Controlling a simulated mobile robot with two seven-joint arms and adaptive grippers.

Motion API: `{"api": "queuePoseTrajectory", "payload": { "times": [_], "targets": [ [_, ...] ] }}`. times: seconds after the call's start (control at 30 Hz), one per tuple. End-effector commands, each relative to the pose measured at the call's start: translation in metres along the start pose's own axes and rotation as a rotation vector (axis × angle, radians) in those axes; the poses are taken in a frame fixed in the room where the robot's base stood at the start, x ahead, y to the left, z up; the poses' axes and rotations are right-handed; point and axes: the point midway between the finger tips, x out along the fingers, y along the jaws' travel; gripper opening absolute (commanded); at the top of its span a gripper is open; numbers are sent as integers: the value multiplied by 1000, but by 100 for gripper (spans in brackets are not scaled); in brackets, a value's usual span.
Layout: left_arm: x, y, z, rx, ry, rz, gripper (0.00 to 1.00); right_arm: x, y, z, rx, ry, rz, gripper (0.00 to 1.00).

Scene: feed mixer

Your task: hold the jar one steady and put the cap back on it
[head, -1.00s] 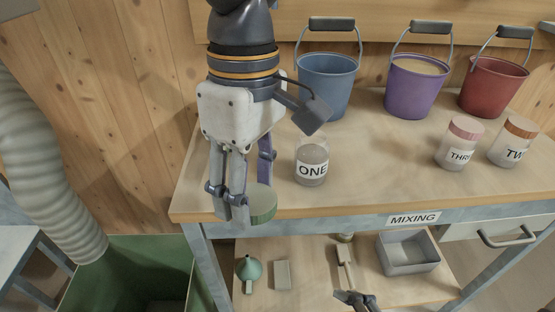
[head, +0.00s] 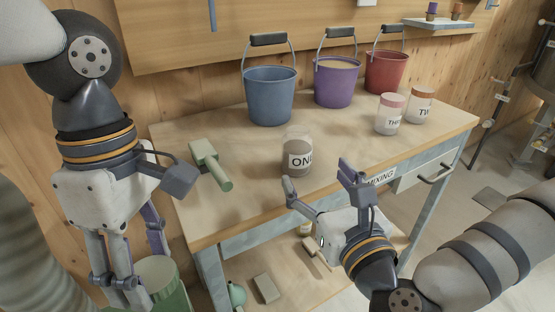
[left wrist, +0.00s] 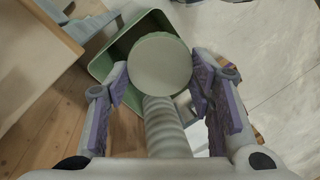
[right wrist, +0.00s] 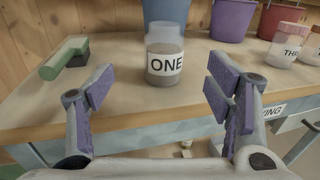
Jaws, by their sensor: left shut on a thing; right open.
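The jar labelled ONE (head: 297,155) stands upright and uncapped near the front edge of the workbench, with grey-brown contents. My left gripper (head: 128,298) is shut on the green round cap (head: 158,275), left of the bench and well away from the jar. The cap (left wrist: 160,64) shows face-on between the fingers in the left wrist view. My right gripper (head: 318,182) is open and empty at the bench's front edge, just short of the jar. In the right wrist view the jar (right wrist: 165,62) lies ahead between the two fingers, not touched.
A green-handled tool (head: 210,164) lies left of the jar. Blue (head: 270,95), purple (head: 336,85) and red (head: 386,72) buckets stand behind. Jars THREE (head: 390,114) and TWO (head: 419,106) stand to the right. A green bin (left wrist: 112,62) is below my left gripper.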

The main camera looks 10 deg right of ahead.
Motion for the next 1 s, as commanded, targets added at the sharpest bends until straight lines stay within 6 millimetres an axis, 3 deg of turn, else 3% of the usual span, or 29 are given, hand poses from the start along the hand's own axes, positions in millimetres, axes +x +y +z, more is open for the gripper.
{"api": "queuePoseTrajectory", "payload": {
  "times": [0.43,0.77,1.0],
  "targets": [
    [0,0,0,0,0,0,38,4,-4,6,28,-18,-17,73],
    [-4,-1,0,0,2,7,38,61,-6,7,26,-19,-18,73],
    [-4,-1,0,0,2,7,38,70,-5,6,27,-15,-15,73]
  ]
}}
